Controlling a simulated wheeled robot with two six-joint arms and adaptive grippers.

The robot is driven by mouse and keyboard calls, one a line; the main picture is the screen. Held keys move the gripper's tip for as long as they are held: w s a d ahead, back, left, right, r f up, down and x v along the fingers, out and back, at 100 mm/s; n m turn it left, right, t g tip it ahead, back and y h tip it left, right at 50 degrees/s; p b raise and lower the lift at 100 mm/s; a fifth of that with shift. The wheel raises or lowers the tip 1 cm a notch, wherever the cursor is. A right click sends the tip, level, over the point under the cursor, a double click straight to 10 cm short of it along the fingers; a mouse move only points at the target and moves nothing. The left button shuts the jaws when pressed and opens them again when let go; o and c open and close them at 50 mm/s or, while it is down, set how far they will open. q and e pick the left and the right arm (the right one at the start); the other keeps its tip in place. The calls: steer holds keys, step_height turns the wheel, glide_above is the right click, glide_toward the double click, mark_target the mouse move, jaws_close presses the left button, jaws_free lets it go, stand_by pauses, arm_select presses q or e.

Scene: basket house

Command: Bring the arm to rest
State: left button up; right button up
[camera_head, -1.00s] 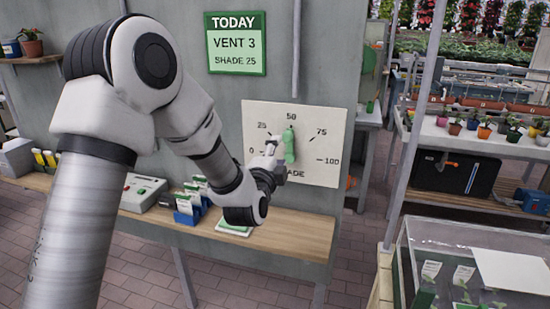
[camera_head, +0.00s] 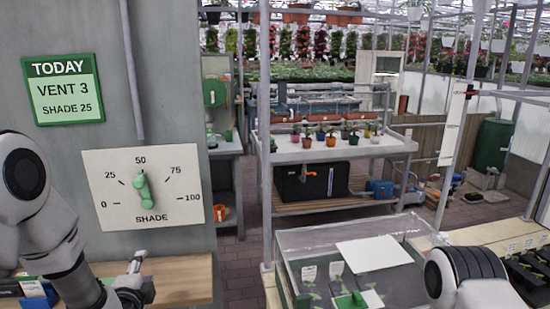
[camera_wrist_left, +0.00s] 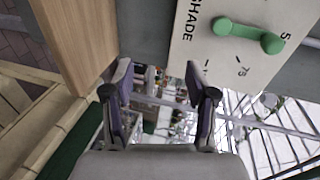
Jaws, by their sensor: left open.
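The shade dial plate (camera_head: 105,165) is on the grey wall, with a green handle (camera_head: 143,192) standing nearly upright, its upper end close to the 50 mark. The plate (camera_wrist_left: 205,75) and handle (camera_wrist_left: 245,34) also show in the left wrist view. My left gripper (camera_head: 134,270) is below the dial, apart from the handle and in front of the wooden bench. In the left wrist view its two fingers (camera_wrist_left: 162,88) are spread with nothing between them. Part of my right arm shows at the lower right of the head view; its gripper is out of frame.
A green TODAY sign (camera_head: 65,90) reads Vent 3, Shade 25. The wooden bench (camera_head: 180,278) runs below the dial. A clear-sided case (camera_head: 345,238) stands to the right, with a metal shelf of potted plants (camera_head: 335,152) behind it.

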arm_select(q)
steer(key=s+d+f+g+h, duration=0.1)
steer(key=s+f+g, duration=0.15)
steer(key=f, duration=0.55)
steer(key=s+d+f+g, duration=0.1)
steer(key=s+f, duration=0.3)
steer(key=f, duration=0.4)
steer(key=s+d+f+n+g+h+b, duration=0.1)
steer(key=s+d+f+n+g, duration=0.15)
steer(key=s+f, duration=0.55)
steer(key=s+d+f+n+g+h, duration=0.15)
steer(key=s+f+g, duration=0.25)
steer(key=s+f, duration=0.4)
steer(key=s+d+n+g, duration=0.1)
steer(key=s+n+g, duration=0.4)
steer(key=s+n, duration=0.6)
steer(key=shift+s+d, duration=0.15)
steer(key=shift+s, duration=0.45)
steer(key=shift+f, duration=0.1)
